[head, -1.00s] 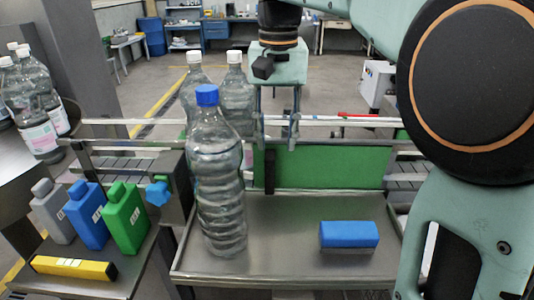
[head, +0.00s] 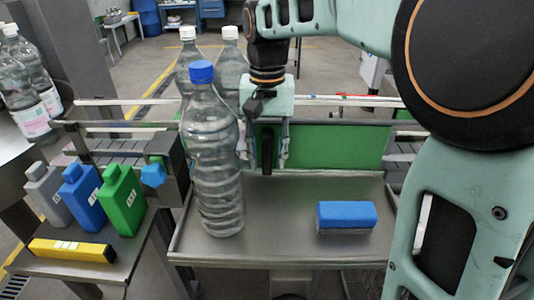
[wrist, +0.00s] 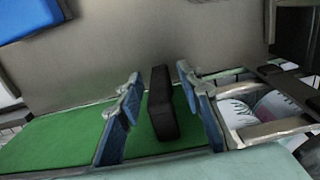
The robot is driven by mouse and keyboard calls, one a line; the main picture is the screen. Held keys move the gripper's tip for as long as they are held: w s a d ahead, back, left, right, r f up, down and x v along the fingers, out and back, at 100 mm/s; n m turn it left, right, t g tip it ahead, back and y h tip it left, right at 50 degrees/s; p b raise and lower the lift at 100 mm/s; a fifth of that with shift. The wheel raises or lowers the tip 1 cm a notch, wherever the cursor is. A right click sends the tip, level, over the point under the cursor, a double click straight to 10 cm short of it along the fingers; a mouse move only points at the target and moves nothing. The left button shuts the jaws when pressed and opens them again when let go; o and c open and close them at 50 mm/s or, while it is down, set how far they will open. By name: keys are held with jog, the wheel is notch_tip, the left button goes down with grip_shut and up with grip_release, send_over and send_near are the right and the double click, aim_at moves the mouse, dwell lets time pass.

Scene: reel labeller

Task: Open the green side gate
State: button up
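The green side gate (head: 335,147) is an upright green panel at the back edge of the metal tray, and it appears closed. It also shows in the wrist view (wrist: 50,138). A black upright handle (head: 267,153) is on its left part. My gripper (head: 268,158) is over the handle, pointing down. In the wrist view its blue-grey fingers are spread on either side of the black handle (wrist: 162,104), with a visible gap on both sides. The gripper is open and holds nothing.
A clear bottle with a blue cap (head: 214,155) stands on the tray (head: 275,225) close left of my gripper. A blue block (head: 347,216) lies at the tray's right. Small green, blue and grey bottles stand on a side shelf (head: 110,272). Metal rails run behind the gate.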

jog(key=shift+c, duration=0.2)
grip_shut()
jog(key=shift+d, duration=0.1)
jog(key=d, duration=0.9)
jog(key=d+p, duration=0.1)
jog(key=d, duration=0.9)
jog(key=s+d+p, duration=0.1)
jog(key=d, duration=0.8)
jog(key=shift+d, duration=0.2)
jog(key=shift+o, duration=0.2)
grip_release()
notch_tip(320, 180, up, 12)
